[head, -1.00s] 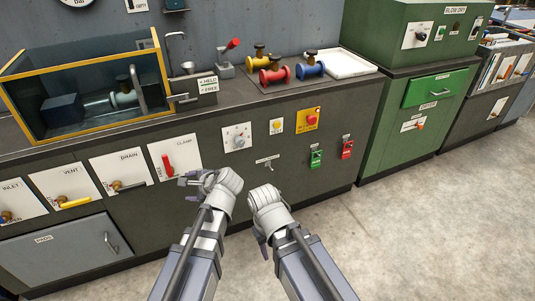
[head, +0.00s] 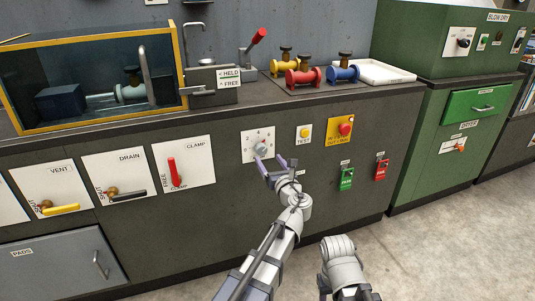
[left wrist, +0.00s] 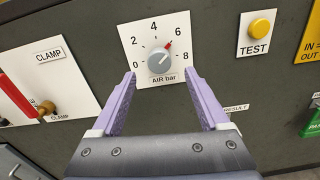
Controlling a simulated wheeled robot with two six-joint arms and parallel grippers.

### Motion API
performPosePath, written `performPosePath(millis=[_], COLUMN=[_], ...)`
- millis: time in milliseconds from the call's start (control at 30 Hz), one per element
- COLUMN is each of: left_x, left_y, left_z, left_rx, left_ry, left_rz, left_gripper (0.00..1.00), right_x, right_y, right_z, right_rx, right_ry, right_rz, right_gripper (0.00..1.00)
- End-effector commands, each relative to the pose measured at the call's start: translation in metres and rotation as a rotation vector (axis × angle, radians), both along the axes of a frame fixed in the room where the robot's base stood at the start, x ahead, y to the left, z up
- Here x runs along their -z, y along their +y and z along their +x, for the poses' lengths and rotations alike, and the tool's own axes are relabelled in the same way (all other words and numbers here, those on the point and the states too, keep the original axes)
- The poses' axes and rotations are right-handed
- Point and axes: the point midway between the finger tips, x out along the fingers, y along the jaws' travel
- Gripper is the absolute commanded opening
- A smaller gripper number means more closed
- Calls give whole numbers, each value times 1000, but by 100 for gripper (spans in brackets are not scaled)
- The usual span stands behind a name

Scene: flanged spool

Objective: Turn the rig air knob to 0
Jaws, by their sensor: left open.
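The AIR bar knob (head: 261,148) is a grey round knob on a white dial plate on the dark cabinet front. In the left wrist view the knob (left wrist: 160,61) has a red pointer aimed up and right, at about the 6 mark; the 0 mark is at the lower left. My left gripper (head: 271,163) is open in front of the dial. Its two lilac fingers (left wrist: 160,75) reach toward the plate on either side below the knob, with nothing between them. My right gripper (head: 325,284) is low in the head view, its fingers mostly hidden.
Right of the dial are a yellow TEST button (head: 304,132), a red button on a yellow plate (head: 346,128), and green (head: 346,178) and red (head: 381,170) switches. The red CLAMP lever (head: 174,172) is left. The glass tank (head: 90,83) stands on the counter above.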

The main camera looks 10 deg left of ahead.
Motion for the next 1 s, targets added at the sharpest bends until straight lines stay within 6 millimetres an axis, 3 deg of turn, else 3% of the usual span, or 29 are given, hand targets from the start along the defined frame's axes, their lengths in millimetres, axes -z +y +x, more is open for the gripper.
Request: performPosePath(millis=[267,600,933,1000], left_x=[0,0,0,0], left_y=[12,39,44,44], left_z=[19,60,64,64], left_rx=[-3,-3,-1,-1], left_ry=[-1,-1,-1,-1], left_rz=[-3,-4,-4,-4], left_gripper=[78,78,78,72], right_x=[0,0,0,0], right_y=[0,0,0,0], right_z=[0,0,0,0], right_rx=[0,0,0,0], right_ry=[0,0,0,0], right_rz=[0,0,0,0], right_gripper=[50,50,50,50])
